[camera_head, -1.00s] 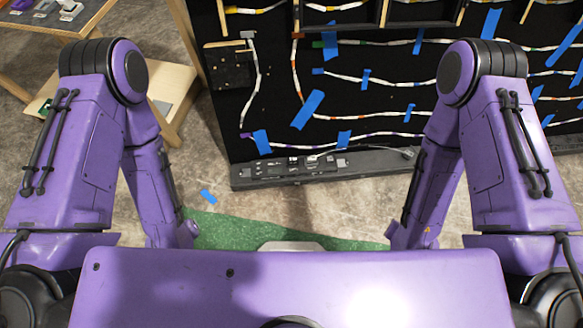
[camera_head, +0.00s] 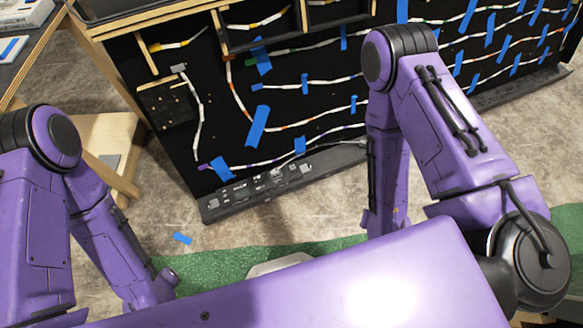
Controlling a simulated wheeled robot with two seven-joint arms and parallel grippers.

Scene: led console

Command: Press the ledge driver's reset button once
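The ledge driver (camera_head: 255,190) appears to be the dark box with small light markings on the ledge along the foot of the black panel. Its reset button is too small to make out. My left arm hangs at the left and my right arm hangs at the right of the driver. Neither gripper can be seen; the lower ends of both arms run down toward my purple body at the bottom. Nothing of mine is seen touching the driver.
The black panel (camera_head: 185,140) carries white LED strips and blue tape (camera_head: 256,126). A wooden stool (camera_head: 105,135) stands at the left beside the panel. A green mat (camera_head: 215,265) and bare floor (camera_head: 330,215) lie in front of the ledge. A tape scrap (camera_head: 182,238) lies on the floor.

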